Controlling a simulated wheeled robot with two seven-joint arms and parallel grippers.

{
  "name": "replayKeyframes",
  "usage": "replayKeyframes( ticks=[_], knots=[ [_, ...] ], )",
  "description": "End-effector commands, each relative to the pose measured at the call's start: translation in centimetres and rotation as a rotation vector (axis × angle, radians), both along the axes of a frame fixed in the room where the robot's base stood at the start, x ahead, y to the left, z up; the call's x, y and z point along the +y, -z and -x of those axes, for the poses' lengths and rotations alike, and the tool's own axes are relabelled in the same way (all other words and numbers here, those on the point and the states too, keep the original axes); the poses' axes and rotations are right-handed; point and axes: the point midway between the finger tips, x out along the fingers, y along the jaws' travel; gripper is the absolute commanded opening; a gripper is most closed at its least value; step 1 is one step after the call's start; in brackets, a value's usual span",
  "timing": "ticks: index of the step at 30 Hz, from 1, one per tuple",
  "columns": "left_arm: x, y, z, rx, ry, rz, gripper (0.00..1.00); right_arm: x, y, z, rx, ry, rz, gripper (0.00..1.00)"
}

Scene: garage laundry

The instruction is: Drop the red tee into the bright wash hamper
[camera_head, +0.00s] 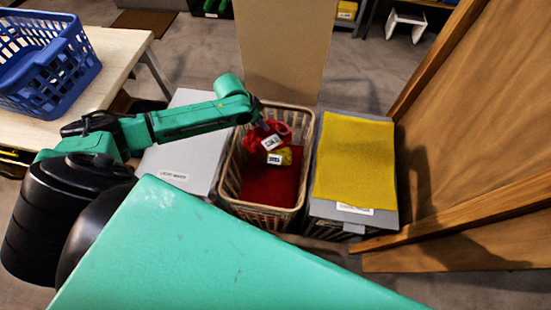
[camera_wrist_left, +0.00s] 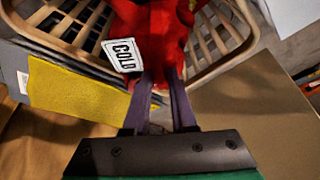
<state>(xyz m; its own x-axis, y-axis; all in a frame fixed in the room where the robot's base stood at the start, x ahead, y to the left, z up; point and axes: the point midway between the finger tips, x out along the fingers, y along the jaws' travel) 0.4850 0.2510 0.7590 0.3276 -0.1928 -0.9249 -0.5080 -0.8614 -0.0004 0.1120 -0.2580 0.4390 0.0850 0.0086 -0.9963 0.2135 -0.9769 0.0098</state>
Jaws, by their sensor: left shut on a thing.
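My left gripper (camera_head: 261,123) is over the open wicker hamper (camera_head: 309,135), shut on the red tee (camera_head: 262,137), which has a white tag. In the left wrist view, the fingers (camera_wrist_left: 163,78) pinch the red tee (camera_wrist_left: 155,28), and its tag reads COLD. The tee hangs within the hamper's rim as seen from above; I cannot tell whether it touches anything inside. My right gripper is not in view.
A grey-lidded bin (camera_head: 185,158) stands left of the hamper, and a bin with a yellow top (camera_head: 355,165) stands right. A tan panel (camera_head: 285,50) rises behind. A blue basket (camera_head: 45,65) sits on the table (camera_head: 115,55) at left. A wooden door (camera_head: 480,130) is at right.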

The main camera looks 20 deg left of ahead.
Motion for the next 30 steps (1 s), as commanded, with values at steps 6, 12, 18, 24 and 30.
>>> replayKeyframes(
  ticks=[6, 12, 18, 24, 30],
  knots=[
    [0.0, 0.7, 0.0, -0.001, 0.0, 0.0, 0.0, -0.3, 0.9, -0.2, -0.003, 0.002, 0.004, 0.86],
    [0.0, 0.6, 0.0, 0.0, 0.0, -0.001, 0.55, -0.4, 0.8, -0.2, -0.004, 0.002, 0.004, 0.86],
    [0.0, 0.7, 0.0, 0.0, 0.0, -0.001, 0.59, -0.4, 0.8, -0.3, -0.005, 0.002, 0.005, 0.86],
    [0.2, 0.0, 0.2, 0.0, 0.0, -0.001, 0.59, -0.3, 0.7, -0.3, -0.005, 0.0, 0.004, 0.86],
    [1.2, -4.3, 1.7, -0.002, 0.0, -0.005, 0.59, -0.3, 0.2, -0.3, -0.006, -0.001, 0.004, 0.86]
  ],
)
